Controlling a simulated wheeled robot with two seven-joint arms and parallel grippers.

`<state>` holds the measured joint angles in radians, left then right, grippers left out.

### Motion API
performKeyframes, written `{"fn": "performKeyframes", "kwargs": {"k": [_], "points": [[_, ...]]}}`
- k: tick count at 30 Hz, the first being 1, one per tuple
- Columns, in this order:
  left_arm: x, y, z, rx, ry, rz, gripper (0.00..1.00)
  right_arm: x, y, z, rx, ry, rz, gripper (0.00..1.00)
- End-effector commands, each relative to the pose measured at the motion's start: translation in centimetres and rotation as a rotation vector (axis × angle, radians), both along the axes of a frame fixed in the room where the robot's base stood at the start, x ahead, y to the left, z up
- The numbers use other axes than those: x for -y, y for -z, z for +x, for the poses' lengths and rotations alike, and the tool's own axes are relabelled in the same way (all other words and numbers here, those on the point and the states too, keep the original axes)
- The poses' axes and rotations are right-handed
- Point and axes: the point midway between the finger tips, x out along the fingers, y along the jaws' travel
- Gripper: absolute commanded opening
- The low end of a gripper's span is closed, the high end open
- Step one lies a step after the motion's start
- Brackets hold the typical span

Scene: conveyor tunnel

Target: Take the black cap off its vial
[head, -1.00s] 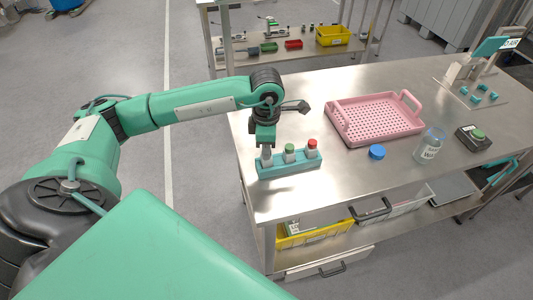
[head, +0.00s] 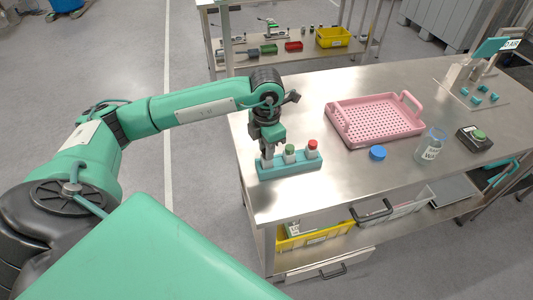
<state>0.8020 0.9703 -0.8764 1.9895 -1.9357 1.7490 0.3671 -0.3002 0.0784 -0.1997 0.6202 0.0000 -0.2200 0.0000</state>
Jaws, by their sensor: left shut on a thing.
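A teal rack (head: 290,168) stands near the left end of the steel table and holds three vials in a row. The right vial has a red cap (head: 313,144) and the middle one a green cap (head: 290,149). The left vial (head: 267,161) stands in the rack directly under my left gripper (head: 267,147). That gripper points down and is shut at the vial's top, on the black cap. The fingers and wrist hide the cap, so I cannot tell whether it still sits on the vial. My right gripper is not in view.
A pink perforated tray (head: 345,138) lies behind and right of the rack. A blue lid (head: 378,153), a clear labelled jar (head: 431,150) and a black box with a green button (head: 473,138) stand to the right. The table in front of the rack is clear.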

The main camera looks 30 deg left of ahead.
Motion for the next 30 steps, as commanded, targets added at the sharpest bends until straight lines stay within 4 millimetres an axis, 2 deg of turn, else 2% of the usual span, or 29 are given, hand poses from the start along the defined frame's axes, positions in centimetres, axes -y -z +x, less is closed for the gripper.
{"fn": "performKeyframes", "kwargs": {"k": [10, 21, 30], "points": [[0.00, 0.01, 0.01, 0.000, -0.030, 0.000, 0.00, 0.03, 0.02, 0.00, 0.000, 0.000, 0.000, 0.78], [0.00, -0.01, -0.01, 0.000, -0.404, 0.000, 0.00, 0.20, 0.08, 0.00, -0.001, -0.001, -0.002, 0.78], [-0.02, -0.02, -0.01, 0.001, -0.455, 0.001, 0.00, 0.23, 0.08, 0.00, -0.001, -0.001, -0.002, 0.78]]}}
